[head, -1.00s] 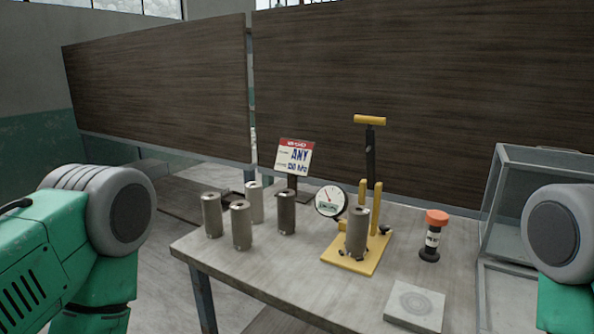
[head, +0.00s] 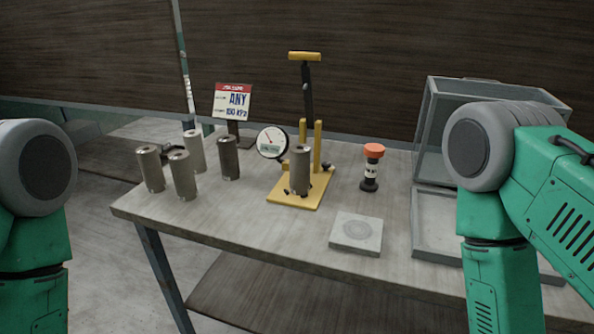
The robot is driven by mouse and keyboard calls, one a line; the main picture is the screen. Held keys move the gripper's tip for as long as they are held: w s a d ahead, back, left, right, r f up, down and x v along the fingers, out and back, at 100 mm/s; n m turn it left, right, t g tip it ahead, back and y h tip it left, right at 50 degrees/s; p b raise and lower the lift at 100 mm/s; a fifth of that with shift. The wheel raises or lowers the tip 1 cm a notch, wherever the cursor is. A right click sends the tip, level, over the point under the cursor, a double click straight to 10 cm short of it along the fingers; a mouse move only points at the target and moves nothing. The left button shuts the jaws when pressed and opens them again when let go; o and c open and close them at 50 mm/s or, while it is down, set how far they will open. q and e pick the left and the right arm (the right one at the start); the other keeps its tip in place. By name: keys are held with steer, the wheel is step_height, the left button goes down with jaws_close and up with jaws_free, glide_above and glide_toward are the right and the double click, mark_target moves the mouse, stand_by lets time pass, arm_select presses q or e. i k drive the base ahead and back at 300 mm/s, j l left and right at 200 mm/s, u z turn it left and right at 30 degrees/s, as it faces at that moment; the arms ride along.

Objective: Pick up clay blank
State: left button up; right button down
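Several grey-brown cylinders stand upright in a group on the left part of the table, among them a front one (head: 183,177), a left one (head: 150,168), a back one (head: 195,152) and a darker right one (head: 229,160). Another cylinder (head: 300,172) stands on the yellow base of a hand pump (head: 290,199). I cannot tell which of these, if any, is the clay blank. My green and grey arm links show at both sides of the head view. Neither gripper is in view, and neither arm is near the cylinders in the picture.
A sign (head: 232,102) reading "ANY" and "100 KPA" stands behind the cylinders. A round gauge (head: 271,142) is by the pump. The table's front left (head: 240,222) is bare.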

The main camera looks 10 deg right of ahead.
mark_target(299, 154)
steer(key=i+j, duration=0.3)
steer(key=i+j+z, duration=0.1)
steer(key=i+j, duration=0.2)
steer(key=j, duration=0.25)
steer(key=i+j+z, duration=0.1)
steer(key=i+j, duration=0.15)
steer(key=j, duration=0.15)
